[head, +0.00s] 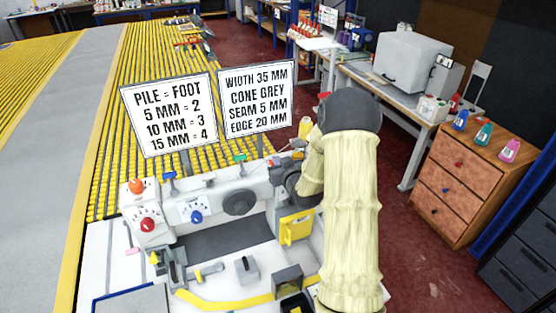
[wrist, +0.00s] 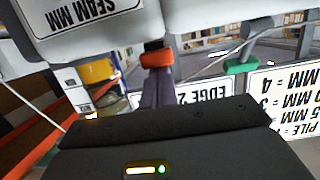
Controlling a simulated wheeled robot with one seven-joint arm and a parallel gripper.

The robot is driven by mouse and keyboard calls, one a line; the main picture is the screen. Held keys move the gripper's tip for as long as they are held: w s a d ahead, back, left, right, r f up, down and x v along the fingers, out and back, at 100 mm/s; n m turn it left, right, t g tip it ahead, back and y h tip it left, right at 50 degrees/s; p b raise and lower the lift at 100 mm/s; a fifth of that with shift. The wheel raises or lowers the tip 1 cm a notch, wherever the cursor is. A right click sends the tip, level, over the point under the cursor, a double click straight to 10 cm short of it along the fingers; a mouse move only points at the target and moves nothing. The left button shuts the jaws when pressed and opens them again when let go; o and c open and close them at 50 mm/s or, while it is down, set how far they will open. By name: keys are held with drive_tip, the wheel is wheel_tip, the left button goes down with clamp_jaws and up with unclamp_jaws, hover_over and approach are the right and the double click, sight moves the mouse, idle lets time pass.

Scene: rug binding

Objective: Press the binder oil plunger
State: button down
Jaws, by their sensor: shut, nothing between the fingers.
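The white binder machine (head: 216,192) stands in the lower middle of the head view, with dials, knobs and small coloured parts along its top. In the wrist view, which is upside down, an orange-red part (wrist: 157,58) sits at the tip of my gripper (wrist: 158,76). Its fingers are together with nothing between them; I cannot tell whether they touch that part. A green part (wrist: 235,67) is to its right, and shows on the machine top in the head view (head: 240,158). No label shows which part is the oil plunger. My sleeved arm hides the machine's right end.
Two sign boards (head: 168,112) (head: 256,98) stand behind the machine. A yellow-striped rug surface (head: 135,75) lies behind and left. A wooden drawer cabinet (head: 462,185) with bottles stands at right; the red floor between is clear.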

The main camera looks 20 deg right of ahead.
drive_tip(key=shift+s+f, duration=0.25)
drive_tip(key=shift+f, duration=0.35)
drive_tip(key=shift+w+r+p, duration=0.1)
drive_tip(key=shift+r+p, duration=0.2)
drive_tip(key=shift+r, duration=0.25)
wheel_tip(320, 180, up, 4)
drive_tip(key=shift+r+p, duration=0.15)
drive_tip(key=shift+p, duration=0.5)
drive_tip(key=b+v, duration=0.4)
drive_tip(key=v, duration=0.5)
drive_tip(key=shift+s+b, duration=0.35)
drive_tip(key=shift+b, duration=0.05)
drive_tip(key=shift+r, duration=0.1)
drive_tip(key=shift+a, duration=0.1)
